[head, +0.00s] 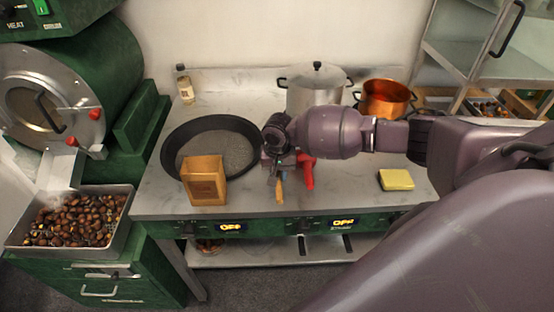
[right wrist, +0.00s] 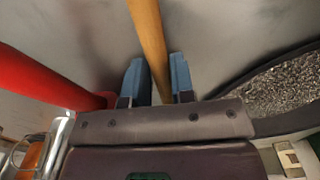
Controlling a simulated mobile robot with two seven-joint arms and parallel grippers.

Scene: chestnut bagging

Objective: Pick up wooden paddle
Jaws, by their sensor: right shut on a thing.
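The wooden paddle (head: 281,188) shows in the head view as a short light-brown handle end near the front of the metal counter. In the right wrist view its handle (right wrist: 150,40) runs between the two blue fingertips. My right gripper (right wrist: 159,78) is shut on this handle. In the head view my right gripper (head: 273,172) reaches down over the counter, and its wrist hides the rest of the paddle. My left gripper is not in view.
A red-handled tool (head: 307,170) lies close right of the paddle; it also shows in the wrist view (right wrist: 40,85). A chestnut tray (head: 122,205) stands left.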

